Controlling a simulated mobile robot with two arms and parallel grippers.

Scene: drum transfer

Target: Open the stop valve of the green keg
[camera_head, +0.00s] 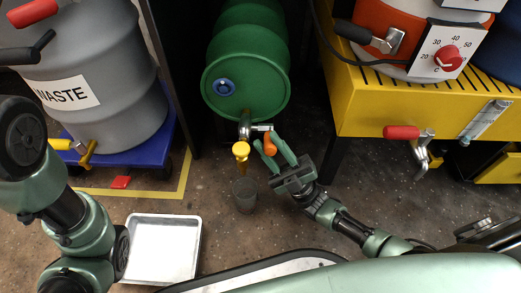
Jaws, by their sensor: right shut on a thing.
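The green keg (247,60) lies on its side at the top centre, its round end with a blue cap facing me. A metal tap (245,128) sticks out at the bottom of that end, with a yellow piece (240,150) hanging from it. The tap's orange stop valve handle (270,146) is to the right of the yellow piece. My right gripper (268,146) has its green fingers on either side of the orange handle and is shut on it. My left arm shows at the left, but I do not see its gripper.
A grey cup (245,194) stands on the floor below the tap. A white tray (163,249) lies at the lower left. A grey waste drum (95,105) on a blue cart is at the left. A yellow bench (365,104) with an orange drum (385,25) is at the right.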

